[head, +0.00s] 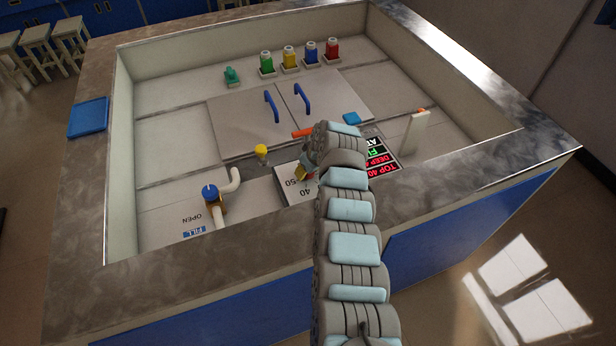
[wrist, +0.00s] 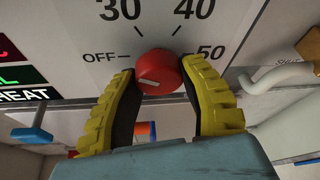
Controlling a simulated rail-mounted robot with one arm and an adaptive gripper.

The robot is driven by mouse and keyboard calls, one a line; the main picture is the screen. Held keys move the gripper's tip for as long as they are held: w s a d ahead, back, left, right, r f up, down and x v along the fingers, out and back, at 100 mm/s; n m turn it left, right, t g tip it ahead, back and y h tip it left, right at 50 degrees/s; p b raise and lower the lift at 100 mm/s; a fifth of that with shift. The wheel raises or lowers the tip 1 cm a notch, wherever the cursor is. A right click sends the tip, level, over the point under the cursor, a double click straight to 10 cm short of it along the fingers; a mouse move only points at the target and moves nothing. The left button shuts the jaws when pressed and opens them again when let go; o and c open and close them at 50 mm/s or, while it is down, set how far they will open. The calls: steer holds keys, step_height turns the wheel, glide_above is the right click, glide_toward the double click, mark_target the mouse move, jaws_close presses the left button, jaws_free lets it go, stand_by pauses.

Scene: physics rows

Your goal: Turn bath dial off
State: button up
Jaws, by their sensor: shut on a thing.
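The bath dial is a red round knob (wrist: 158,72) in the wrist view, on a white panel (wrist: 225,30) marked OFF, 30, 40 and 50. A pale pointer line on the knob's face lies near its lower left. My gripper (wrist: 160,78) has its two yellow ribbed fingers on either side of the knob, shut on it. In the head view the white panel (head: 296,186) shows in part, and the grey arm with my gripper (head: 308,168) hides the knob.
A black sign with coloured lines (head: 378,155) lies right of my arm. A blue-topped valve and pipe (head: 212,196) stand to the left, with a yellow knob (head: 261,150) nearby. Several coloured bottles (head: 289,57) stand at the back. Raised walls enclose the panel area.

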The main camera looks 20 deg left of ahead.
steer(key=shift+f+n+g+b, duration=0.2)
steer(key=shift+n+b, duration=0.5)
steer(key=shift+b, duration=0.85)
steer(key=shift+f+n+g+b, duration=0.1)
steer(key=shift+n+g+b, duration=0.45)
steer(key=shift+b, duration=1)
steer(key=shift+f+n+g+b, duration=0.15)
steer(key=shift+n+b, duration=0.7)
steer(key=shift+b, duration=0.7)
steer(key=n+b, duration=0.1)
steer(key=b, duration=0.1)
steer(key=shift+r+b, duration=0.2)
steer(key=shift+b, duration=0.2)
steer(key=shift+r+n+g+b, duration=0.15)
steer(key=shift+n+g+b, duration=0.2)
steer(key=shift+b, duration=0.2)
steer(key=o, duration=1.2)
steer(key=shift+y, duration=0.3)
steer(key=shift+r, duration=0.15)
steer(key=v, duration=1.1)
steer(key=shift+s+d+r, duration=0.15)
steer(key=shift+r, duration=0.25)
